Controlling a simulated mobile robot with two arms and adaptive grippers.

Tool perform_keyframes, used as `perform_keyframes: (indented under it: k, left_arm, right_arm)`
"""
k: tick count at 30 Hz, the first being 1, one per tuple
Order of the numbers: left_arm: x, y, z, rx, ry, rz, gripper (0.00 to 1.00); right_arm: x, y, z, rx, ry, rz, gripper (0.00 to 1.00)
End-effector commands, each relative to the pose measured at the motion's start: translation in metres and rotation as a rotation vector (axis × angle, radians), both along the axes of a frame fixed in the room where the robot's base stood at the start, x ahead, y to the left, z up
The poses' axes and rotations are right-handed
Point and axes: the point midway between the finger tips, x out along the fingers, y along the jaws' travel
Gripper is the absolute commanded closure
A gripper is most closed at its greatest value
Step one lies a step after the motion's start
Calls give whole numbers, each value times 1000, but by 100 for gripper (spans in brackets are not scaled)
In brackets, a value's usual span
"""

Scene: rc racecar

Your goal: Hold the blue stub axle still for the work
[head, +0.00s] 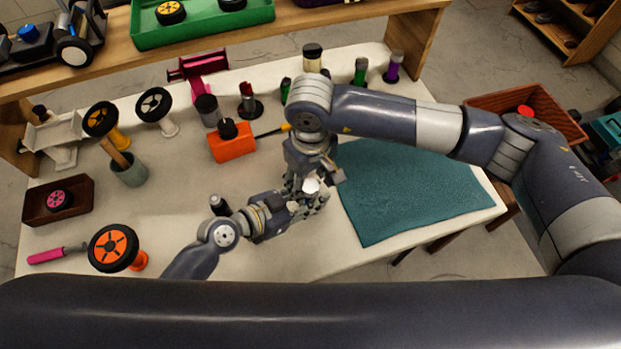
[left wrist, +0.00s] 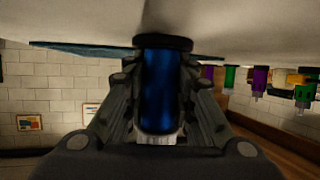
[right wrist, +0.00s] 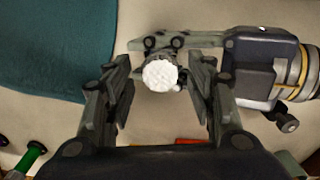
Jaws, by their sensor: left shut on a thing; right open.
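The blue stub axle (left wrist: 162,85) fills the middle of the left wrist view as a blue cylinder with a dark rim at one end. My left gripper (head: 305,203) is shut on it, one finger on each side. Its white knurled end (right wrist: 160,75) faces the right wrist camera and shows in the head view as a small white spot (head: 311,186). My right gripper (right wrist: 158,92) is open above the axle, its fingers to either side of the white end with gaps between. In the head view the blue body is mostly hidden by the grippers.
A teal mat (head: 415,188) lies on the right of the white table (head: 180,214). An orange block (head: 232,143) and several coloured bottles stand behind the grippers. Wheels on stands, such as the orange one (head: 113,247), occupy the left. The front centre of the table is mostly clear.

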Motion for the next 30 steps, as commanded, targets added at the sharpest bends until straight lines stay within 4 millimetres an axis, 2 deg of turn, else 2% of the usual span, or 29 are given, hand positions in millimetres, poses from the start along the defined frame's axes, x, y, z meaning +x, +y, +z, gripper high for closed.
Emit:
perform_keyframes:
  k: [1,2,7,20,30]
  left_arm:
    - [-5,1,-9,12,16,-7,100]
    - [-5,1,-9,12,16,-7,100]
    - [-5,1,-9,12,16,-7,100]
    - [-5,1,-9,12,16,-7,100]
    - [-5,1,-9,12,16,-6,100]
  right_arm:
    - [0,0,-1,0,0,0,49]
    - [0,0,0,0,0,0,54]
    - [0,0,0,0,0,0,92]
    - [0,-1,0,-2,0,-50,94]
    - [1,-1,0,-2,-1,-290,94]
